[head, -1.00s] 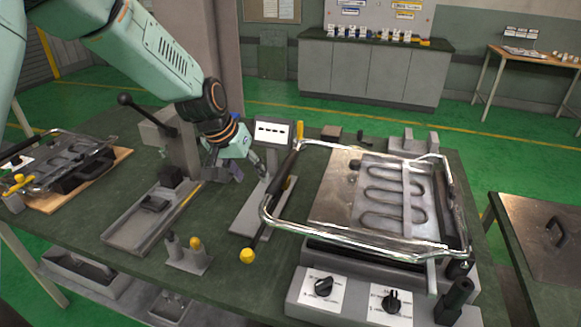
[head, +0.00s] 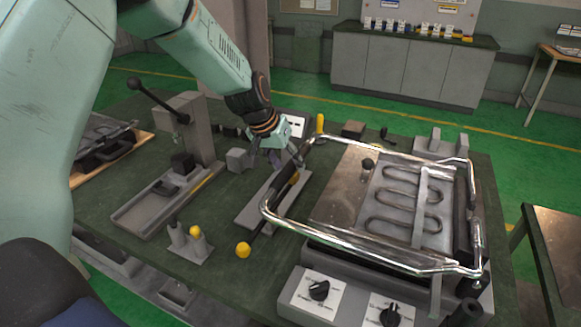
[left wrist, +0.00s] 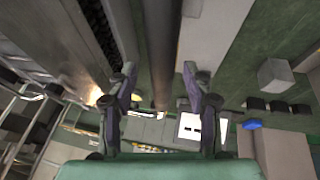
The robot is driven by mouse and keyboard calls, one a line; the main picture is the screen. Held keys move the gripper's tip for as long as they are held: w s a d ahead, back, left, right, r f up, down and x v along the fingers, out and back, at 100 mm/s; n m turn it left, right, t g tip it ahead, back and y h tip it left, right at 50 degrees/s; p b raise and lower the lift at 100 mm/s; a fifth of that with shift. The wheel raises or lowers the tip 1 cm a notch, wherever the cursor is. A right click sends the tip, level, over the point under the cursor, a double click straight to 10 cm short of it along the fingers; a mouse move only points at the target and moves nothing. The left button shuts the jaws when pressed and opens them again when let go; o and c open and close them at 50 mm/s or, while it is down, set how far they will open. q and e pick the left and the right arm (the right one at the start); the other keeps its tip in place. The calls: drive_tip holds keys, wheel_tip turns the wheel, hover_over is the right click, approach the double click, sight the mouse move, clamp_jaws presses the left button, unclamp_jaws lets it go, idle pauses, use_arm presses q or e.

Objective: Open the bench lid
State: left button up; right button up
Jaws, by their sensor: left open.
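The bench unit has a chrome tube frame (head: 355,254) around a pale metal plate (head: 338,185) with a looped heating element (head: 400,205). I cannot tell for sure which part is the lid. A dark bar (head: 281,193) runs along the frame's left side. My left gripper (head: 289,158) is by the far end of this bar. In the left wrist view the open fingers (left wrist: 160,92) stand on either side of a dark bar (left wrist: 164,45). I cannot tell whether they touch it. My right gripper is not in view.
Knobs (head: 319,290) sit on the unit's front. A grey fixture with a slide (head: 150,205) and a post with a black-knobbed lever (head: 160,100) stand left of the gripper. A yellow-tipped peg stand (head: 190,245) is nearer. Another table (head: 545,240) stands at the right.

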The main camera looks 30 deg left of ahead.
use_arm(q)
drive_tip(key=shift+w+f, duration=0.15)
drive_tip(key=shift+f, duration=0.25)
drive_tip(key=shift+s+a, duration=0.2)
drive_tip(key=shift+a, duration=0.05)
drive_tip(key=shift+w+d+f, duration=0.1)
drive_tip(key=shift+w+d, duration=0.2)
drive_tip(key=shift+d, duration=0.05)
drive_tip(key=c, duration=0.4)
drive_tip(key=shift+s+a, duration=0.1)
drive_tip(key=shift+a, duration=0.1)
drive_tip(key=c, duration=0.3)
clamp_jaws()
